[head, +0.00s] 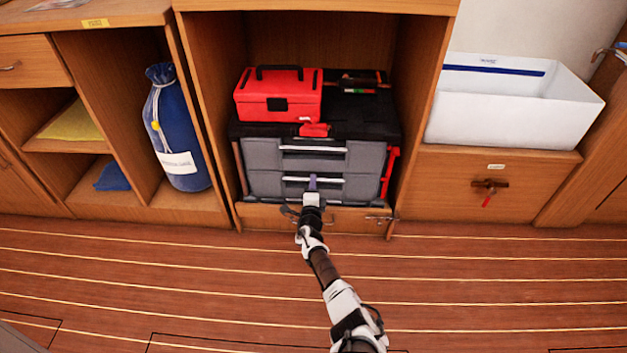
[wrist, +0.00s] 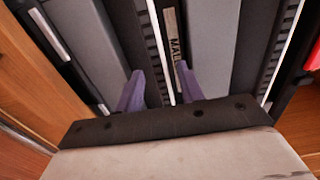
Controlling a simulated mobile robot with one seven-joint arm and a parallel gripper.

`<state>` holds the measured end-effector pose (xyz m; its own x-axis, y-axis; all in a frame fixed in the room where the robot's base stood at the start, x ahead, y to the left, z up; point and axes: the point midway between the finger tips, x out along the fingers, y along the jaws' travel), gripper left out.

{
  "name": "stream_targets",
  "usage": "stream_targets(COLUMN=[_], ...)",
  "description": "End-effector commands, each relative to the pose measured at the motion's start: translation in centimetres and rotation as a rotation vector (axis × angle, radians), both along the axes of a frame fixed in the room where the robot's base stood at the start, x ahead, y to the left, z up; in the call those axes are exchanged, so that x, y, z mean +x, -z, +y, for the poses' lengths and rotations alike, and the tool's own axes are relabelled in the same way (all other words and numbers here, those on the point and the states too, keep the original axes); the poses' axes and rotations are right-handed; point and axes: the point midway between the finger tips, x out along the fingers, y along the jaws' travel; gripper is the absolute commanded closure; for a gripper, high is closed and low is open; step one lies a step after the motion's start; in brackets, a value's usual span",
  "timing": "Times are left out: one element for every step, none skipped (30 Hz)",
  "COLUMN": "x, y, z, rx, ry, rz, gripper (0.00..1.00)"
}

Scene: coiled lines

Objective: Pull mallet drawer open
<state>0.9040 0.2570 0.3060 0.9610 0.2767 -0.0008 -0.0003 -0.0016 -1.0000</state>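The grey two-drawer chest stands in the open wooden cabinet. Its lower drawer (head: 354,188) has a pale bar handle (head: 292,180), and the drawers look closed. In the wrist view, a label (wrist: 173,38) reading "MAL…" sits beside a pale bar (wrist: 157,45); the rest of the word is hidden. My gripper (head: 312,183) reaches the front of the lower drawer at its handle. In the wrist view, the purple fingers of my gripper (wrist: 161,78) stand apart, with the pale bar running between them. I see gaps beside the bar; contact is not clear.
A red toolbox (head: 278,98) sits on the chest's black top (head: 355,120). A blue bag (head: 176,130) stands in the left compartment. A white bin (head: 500,110) rests on the right cabinet. The striped floor (head: 200,275) before the chest is clear apart from my arm.

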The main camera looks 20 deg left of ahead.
Motion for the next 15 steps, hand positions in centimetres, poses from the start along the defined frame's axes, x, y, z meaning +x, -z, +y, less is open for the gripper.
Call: stream_targets(x=[-0.03, -0.03, -0.04, -0.04, -0.04, -0.04, -0.03, -0.03, -0.03, -0.03, -0.03, -0.03, -0.03, -0.03, -0.03], y=[0.03, 0.02, 0.02, 0.01, 0.01, 0.01, 0.01, 0.01, 0.01, 0.01, 0.01, 0.01, 0.01, 0.01, 0.02], z=[-0.01, -0.01, -0.01, -0.01, -0.01, -0.01, -0.01, -0.01, -0.01, -0.01, -0.01, -0.01, -0.01, -0.01, -0.01], rx=[0.001, 0.001, 0.001, 0.001, 0.001, 0.001, 0.001, 0.001, 0.001, 0.001, 0.001, 0.001, 0.001, 0.001, 0.001], ry=[0.0, 0.0, 0.0, 0.0, 0.0, 0.0, 0.0, 0.0, 0.0, 0.0, 0.0, 0.0, 0.0, 0.0, 0.0], rz=[0.0, 0.0, 0.0, 0.0, 0.0, 0.0, 0.0, 0.0, 0.0, 0.0, 0.0, 0.0, 0.0, 0.0, 0.0], gripper=[0.62, 0.62, 0.62, 0.62, 0.62, 0.62, 0.62, 0.62, 0.62, 0.64, 0.68, 0.74, 0.78, 0.81, 0.87])
